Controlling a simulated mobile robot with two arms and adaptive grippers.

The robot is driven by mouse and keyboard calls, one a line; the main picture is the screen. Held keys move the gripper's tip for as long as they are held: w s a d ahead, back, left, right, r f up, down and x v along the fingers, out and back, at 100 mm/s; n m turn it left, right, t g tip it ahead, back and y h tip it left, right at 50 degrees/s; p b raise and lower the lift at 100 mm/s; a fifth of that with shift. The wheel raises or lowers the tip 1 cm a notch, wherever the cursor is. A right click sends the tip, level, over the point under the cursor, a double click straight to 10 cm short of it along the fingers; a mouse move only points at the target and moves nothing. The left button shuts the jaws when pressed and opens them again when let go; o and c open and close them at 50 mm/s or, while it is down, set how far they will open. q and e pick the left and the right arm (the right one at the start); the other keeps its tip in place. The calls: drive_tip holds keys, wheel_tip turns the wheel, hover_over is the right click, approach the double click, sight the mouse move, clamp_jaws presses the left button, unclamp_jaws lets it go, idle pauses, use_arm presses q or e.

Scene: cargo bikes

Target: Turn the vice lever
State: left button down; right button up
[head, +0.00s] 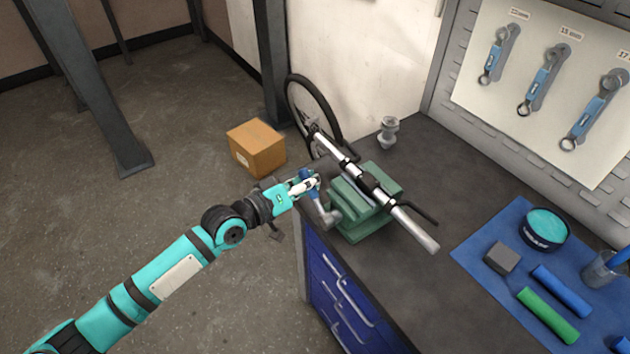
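The green vice (362,205) stands at the near left corner of the dark workbench. A silver tube with black clamps (374,188) lies slanted across its top. The vice lever (327,214) is on its left side, a grey crank with a blue handle at its upper end. My teal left arm reaches in from the lower left. My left gripper (305,185) is at the blue handle, its fingers overlapping it. The picture is too small to tell whether they are closed on it. My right gripper is not in view.
A cardboard box (256,147) sits on the floor left of the bench. A bicycle wheel (313,112) stands behind the vice. A small metal part (387,132) is on the bench. A blue mat (478,254) with several items lies at right. Wrenches (543,78) hang on the wall.

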use_arm(q)
drive_tip(key=shift+w+a+f+n+g+b, duration=0.15)
drive_tip(key=shift+a+f+n, duration=0.1)
drive_tip(key=shift+f, duration=0.2)
drive_tip(key=shift+a+f+n+g+b, duration=0.15)
drive_tip(key=shift+f+n, duration=0.1)
drive_tip(key=shift+f, duration=0.15)
drive_tip(key=c, duration=1.3)
unclamp_jaws()
drive_tip(key=shift+s+a+r, duration=0.25)
drive_tip(key=shift+a, duration=0.1)
drive_tip(key=shift+o, duration=0.7)
drive_tip(key=shift+w+d+r, duration=0.1)
drive_tip(key=shift+w+d, duration=0.05)
drive_tip(key=shift+d, duration=0.05)
drive_tip(key=v, duration=1.2)
